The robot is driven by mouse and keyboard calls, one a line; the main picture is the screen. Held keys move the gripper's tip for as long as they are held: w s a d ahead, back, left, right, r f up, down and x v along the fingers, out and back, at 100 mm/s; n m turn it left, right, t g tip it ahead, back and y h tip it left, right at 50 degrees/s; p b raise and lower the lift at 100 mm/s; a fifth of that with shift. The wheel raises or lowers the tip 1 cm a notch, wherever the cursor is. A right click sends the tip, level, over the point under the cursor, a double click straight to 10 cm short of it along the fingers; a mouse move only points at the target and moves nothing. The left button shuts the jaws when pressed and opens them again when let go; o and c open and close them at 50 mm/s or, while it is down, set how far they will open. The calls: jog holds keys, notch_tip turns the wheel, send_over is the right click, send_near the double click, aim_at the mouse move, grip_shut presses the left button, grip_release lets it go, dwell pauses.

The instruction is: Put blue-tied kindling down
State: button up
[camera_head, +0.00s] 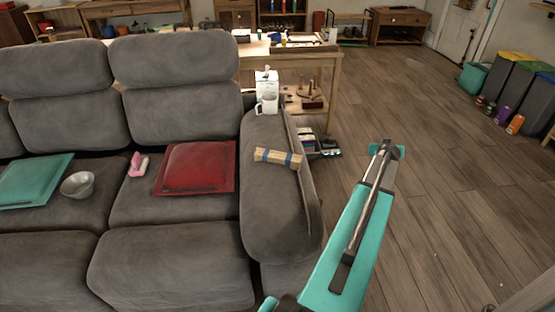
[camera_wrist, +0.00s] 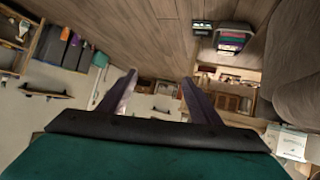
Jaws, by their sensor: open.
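The blue-tied kindling (camera_head: 278,158) is a small bundle of pale sticks with blue bands. It lies across the top of the grey sofa's right armrest (camera_head: 270,210) in the head view. My gripper (camera_wrist: 157,85) is open in the wrist view, with nothing between its two dark fingers. In the head view my teal arm reaches up over the floor to the right of the armrest, apart from the kindling. The fingers are hard to make out there. The kindling is not visible in the wrist view.
A white carton (camera_head: 266,84) and a white mug (camera_head: 266,104) stand at the armrest's far end. A red cushion (camera_head: 196,168), a pink item (camera_head: 138,165) and a grey bowl (camera_head: 77,185) lie on the seats. A wooden table (camera_head: 330,72) stands behind.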

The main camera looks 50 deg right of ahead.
jog(key=w+a+f+n+t+y, duration=0.2)
jog(key=w+a+f+y, duration=0.1)
jog(key=w+a+f, duration=0.15)
jog(key=n+t+y+b, duration=0.7)
jog(key=n+t+y, duration=0.2)
jog(key=n+y, duration=0.65)
send_near(290, 157)
jog(key=shift+w+a+f+y, duration=0.1)
jog(key=shift+w+f+y, duration=0.15)
jog(key=shift+w, duration=0.3)
jog(key=shift+m, duration=0.25)
jog(key=shift+x, duration=4.35)
jog(key=shift+w+r, duration=0.1)
